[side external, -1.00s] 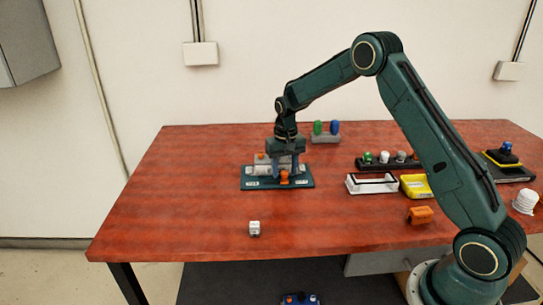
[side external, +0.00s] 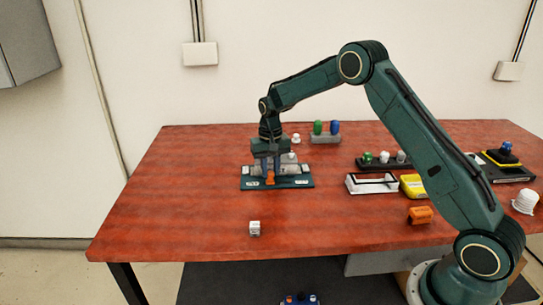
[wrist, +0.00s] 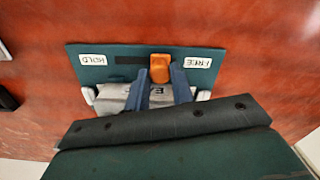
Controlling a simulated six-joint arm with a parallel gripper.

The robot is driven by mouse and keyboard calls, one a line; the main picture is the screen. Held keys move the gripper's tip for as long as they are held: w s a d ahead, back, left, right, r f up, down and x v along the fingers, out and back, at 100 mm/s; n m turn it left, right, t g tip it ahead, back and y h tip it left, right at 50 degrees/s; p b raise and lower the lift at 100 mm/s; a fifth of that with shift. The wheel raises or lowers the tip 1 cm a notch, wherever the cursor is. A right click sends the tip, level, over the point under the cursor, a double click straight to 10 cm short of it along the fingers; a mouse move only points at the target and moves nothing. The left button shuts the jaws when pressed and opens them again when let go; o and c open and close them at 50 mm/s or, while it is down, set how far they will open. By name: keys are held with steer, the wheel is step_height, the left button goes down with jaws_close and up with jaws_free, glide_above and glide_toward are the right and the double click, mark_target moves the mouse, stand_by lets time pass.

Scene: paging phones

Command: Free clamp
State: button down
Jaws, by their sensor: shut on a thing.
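The clamp (side external: 304,182) is a dark teal plate with a grey body on it. In the wrist view the clamp plate (wrist: 100,50) carries a HOLD label (wrist: 93,60) at left and a FREE label (wrist: 197,62) at right. An orange lever (wrist: 160,68) stands between them, with dark slot showing on its HOLD side. It also shows in the side view (side external: 270,178). My gripper (wrist: 165,75) is over the clamp, its blue fingers shut on the orange lever. Part of the grey body is hidden by my gripper.
A white die (side external: 254,228) lies in front of the clamp. A stand with green and blue pegs (side external: 325,133) is behind. A white tray (side external: 371,186), yellow tray (side external: 414,188) and orange block (side external: 420,215) lie to the right. The left of the table is clear.

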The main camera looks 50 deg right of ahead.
mark_target(269, 173)
steer(key=shift+w+a+r, duration=0.1)
steer(key=shift+w+a, duration=0.1)
steer(key=shift+w, duration=0.1)
steer(key=c, duration=1.2)
jaws_free()
steer(key=shift+s, duration=0.1)
steer(key=shift+r, duration=0.15)
step_height(269, 173, up, 14)
steer(key=shift+f, duration=0.25)
